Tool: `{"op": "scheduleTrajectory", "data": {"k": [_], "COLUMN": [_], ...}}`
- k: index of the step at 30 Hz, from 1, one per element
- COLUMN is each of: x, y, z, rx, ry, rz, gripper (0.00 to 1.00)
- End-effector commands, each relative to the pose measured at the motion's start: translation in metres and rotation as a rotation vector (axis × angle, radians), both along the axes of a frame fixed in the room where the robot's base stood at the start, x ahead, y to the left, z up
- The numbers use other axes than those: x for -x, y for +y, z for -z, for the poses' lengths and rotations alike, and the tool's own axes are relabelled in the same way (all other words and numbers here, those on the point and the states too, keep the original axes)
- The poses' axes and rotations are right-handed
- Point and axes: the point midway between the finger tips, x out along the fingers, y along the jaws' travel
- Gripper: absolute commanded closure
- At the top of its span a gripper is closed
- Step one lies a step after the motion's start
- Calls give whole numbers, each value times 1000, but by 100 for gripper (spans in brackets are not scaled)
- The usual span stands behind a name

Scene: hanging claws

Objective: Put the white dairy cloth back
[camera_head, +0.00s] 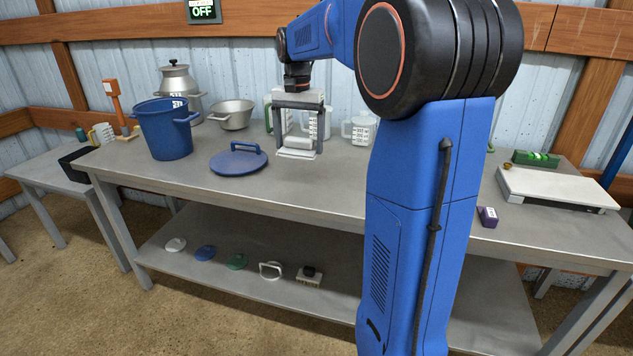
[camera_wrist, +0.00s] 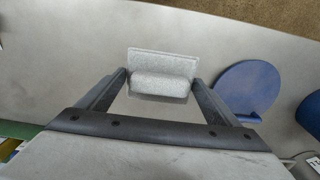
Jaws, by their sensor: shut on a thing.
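The white dairy cloth (camera_wrist: 160,68) shows in the wrist view as a pale grey-white folded slab with a thicker rolled part. It sits between the two fingertips of my gripper (camera_wrist: 160,84), which is shut on it. In the head view, my gripper (camera_head: 298,142) points down over the back middle of the bench, and the white cloth (camera_head: 297,154) shows at its fingertips. The cloth is low, close to the bench top; I cannot tell whether it touches it.
On the metal bench (camera_head: 330,190), a blue lid (camera_head: 238,163) lies left of my gripper, with a blue bucket (camera_head: 165,130) and steel pot (camera_head: 232,114) beyond. A white jug (camera_head: 360,128) stands close right. A white board (camera_head: 555,188) lies far right. Several small items lie on the lower shelf.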

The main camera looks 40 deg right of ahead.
Motion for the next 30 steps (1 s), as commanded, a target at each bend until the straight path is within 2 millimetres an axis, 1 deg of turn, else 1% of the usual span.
{"op": "scheduleTrajectory", "data": {"k": [6,9,16,21,24,30], "x": [0,1,0,0,0,0], "y": [0,0,0,0,0,0], "z": [37,50,64,85,94,95], "rx": [-1,-1,-1,0,0,0], "ry": [3,3,2,3,1,0], "rz": [0,0,0,0,0,0], "gripper": [32,32,32,32,32,32]}}
